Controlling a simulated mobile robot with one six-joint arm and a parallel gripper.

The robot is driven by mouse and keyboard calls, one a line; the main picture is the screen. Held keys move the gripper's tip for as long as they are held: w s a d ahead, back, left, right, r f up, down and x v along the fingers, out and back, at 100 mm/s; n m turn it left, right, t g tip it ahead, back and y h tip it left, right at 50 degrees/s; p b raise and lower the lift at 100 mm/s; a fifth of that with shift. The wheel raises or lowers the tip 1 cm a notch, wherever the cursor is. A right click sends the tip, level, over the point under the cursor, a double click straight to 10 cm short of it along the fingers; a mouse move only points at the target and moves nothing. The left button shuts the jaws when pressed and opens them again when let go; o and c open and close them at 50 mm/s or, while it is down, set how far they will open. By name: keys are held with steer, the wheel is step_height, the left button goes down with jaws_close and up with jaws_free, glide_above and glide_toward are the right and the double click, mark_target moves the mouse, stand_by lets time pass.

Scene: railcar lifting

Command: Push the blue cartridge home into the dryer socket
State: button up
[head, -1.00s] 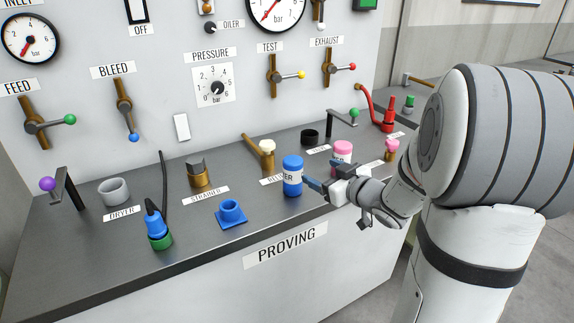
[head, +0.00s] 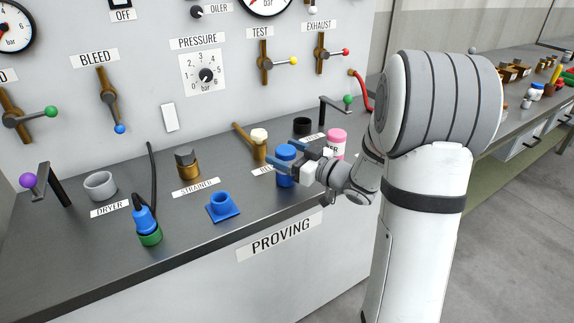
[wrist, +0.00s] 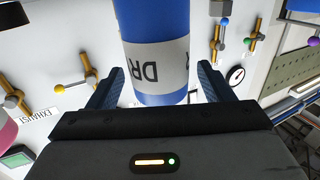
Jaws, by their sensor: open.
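The blue cartridge (head: 285,181) stands upright on the bench near its front edge, with a white label band. The wrist view also shows the cartridge (wrist: 155,28), with part of its label reading "DR". My gripper (wrist: 161,84) is open, with a dark blue finger on either side of the cartridge and visible gaps. In the head view my gripper (head: 290,161) reaches the cartridge from the right and partly covers it. The dryer socket (head: 100,187) is a grey open ring at the left of the bench, behind the DRYER label, and looks empty.
Between cartridge and dryer socket stand a blue square-based fitting (head: 222,207), a brass strainer (head: 187,164) and a blue-and-green connector (head: 147,223) with a black hose. A purple-knobbed lever (head: 40,181) is beside the socket. A pink-topped cartridge (head: 337,142) stands right of my gripper.

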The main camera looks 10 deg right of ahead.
steer(key=c, duration=1.2)
steer(key=shift+r, duration=0.1)
steer(key=shift+c, duration=0.2)
